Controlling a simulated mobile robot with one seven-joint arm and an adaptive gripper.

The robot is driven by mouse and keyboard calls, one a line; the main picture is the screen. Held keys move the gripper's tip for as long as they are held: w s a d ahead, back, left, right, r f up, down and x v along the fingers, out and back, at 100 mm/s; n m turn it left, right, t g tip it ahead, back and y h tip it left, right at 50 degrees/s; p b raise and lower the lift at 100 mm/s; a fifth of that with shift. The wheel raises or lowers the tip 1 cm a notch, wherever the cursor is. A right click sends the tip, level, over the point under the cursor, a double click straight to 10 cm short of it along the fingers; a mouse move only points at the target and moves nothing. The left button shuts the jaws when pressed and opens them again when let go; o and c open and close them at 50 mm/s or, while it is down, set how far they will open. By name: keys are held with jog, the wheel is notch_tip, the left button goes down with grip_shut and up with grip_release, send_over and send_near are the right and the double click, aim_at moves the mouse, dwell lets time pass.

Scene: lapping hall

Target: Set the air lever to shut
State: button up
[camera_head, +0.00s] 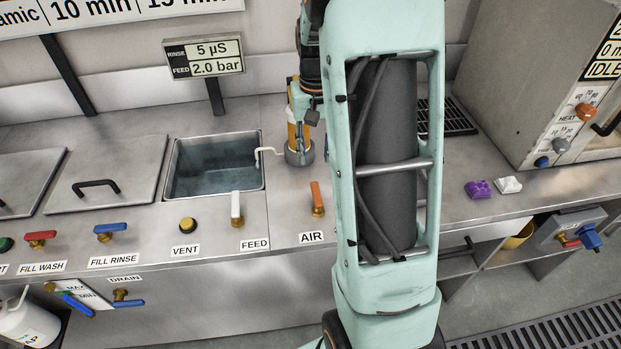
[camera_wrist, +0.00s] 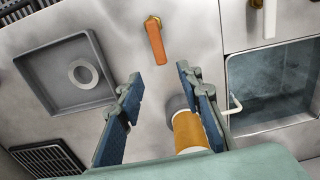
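The air lever (camera_head: 317,199) has an orange handle on a brass pivot, above the AIR label (camera_head: 311,237) on the steel counter. Its handle points back toward the wall, away from the counter's front edge. In the wrist view the lever (camera_wrist: 156,42) lies beyond my fingertips, with its handle pointing toward my gripper. My gripper (camera_wrist: 160,82) is open with nothing between its fingers, and apart from the lever. In the head view my gripper is mostly hidden by my arm.
An orange-yellow cylinder (camera_wrist: 190,132) in a grey base stands close by my right finger in the wrist view. A white-handled FEED lever (camera_head: 236,207) is left of the air lever. The water basin (camera_head: 262,170) and a square grey tray (camera_wrist: 42,62) flank this area.

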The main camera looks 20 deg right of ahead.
aim_at(315, 187)
notch_tip(315, 187, down, 11)
jog(key=shift+r, duration=0.1)
dwell(0.4)
grip_shut()
dwell(0.4)
